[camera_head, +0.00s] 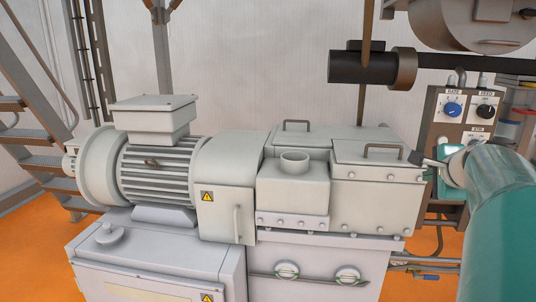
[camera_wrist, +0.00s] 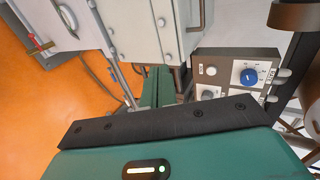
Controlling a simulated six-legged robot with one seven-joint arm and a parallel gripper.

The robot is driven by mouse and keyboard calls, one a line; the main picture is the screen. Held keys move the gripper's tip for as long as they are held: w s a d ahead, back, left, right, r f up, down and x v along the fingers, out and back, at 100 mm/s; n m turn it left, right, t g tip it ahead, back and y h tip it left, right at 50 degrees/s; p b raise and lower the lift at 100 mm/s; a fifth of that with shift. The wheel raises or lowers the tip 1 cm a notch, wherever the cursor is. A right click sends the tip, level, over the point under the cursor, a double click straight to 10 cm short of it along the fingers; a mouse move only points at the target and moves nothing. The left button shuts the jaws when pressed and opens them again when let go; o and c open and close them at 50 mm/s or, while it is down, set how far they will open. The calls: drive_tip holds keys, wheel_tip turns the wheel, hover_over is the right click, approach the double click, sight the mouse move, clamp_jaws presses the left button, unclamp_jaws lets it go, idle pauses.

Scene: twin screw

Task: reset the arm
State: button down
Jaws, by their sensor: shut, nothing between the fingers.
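My gripper (camera_wrist: 166,88) shows in the wrist view as narrow teal fingers beyond a black bar and a teal housing with a lit strip. The fingers are together with nothing held between them. In the head view my teal arm (camera_head: 505,225) comes in from the right edge, and its end is at the right side of the grey machine, in front of the control box. The fingertips are hard to make out there. In the wrist view the fingers point towards the space below the control box and the machine's corner; I cannot tell whether they touch anything.
A grey twin-screw machine (camera_head: 230,175) with a ribbed motor fills the middle. The control box (camera_head: 455,108) has blue and black knobs; it also shows in the wrist view (camera_wrist: 235,72). A dark pipe (camera_head: 360,67) crosses above right. Stairs (camera_head: 40,160) stand left. Orange floor shows at left.

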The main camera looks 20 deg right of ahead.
drive_tip(key=w+a+f+n+g+y, duration=0.15)
drive_tip(key=a+n, duration=0.25)
drive_tip(key=a, duration=0.5)
drive_tip(key=a+f+n+y, duration=0.2)
drive_tip(key=a+f+n, duration=0.15)
drive_tip(key=a, duration=0.45)
drive_tip(key=w+a+f+n+y, duration=0.15)
drive_tip(key=a+n, duration=0.25)
drive_tip(key=a, duration=0.5)
drive_tip(key=s+a+f+n+g, duration=0.1)
drive_tip(key=s+a+f+n, duration=0.4)
drive_tip(key=a, duration=0.3)
drive_tip(key=s+a+f+n+g+y, duration=0.1)
drive_tip(key=s+a+f+n+g, duration=0.1)
drive_tip(key=s+a+f+n, duration=0.4)
drive_tip(key=shift+s+a+n, duration=0.25)
drive_tip(key=shift+a+n, duration=0.5)
drive_tip(key=shift+a, duration=0.3)
drive_tip(key=shift+a, duration=0.15)
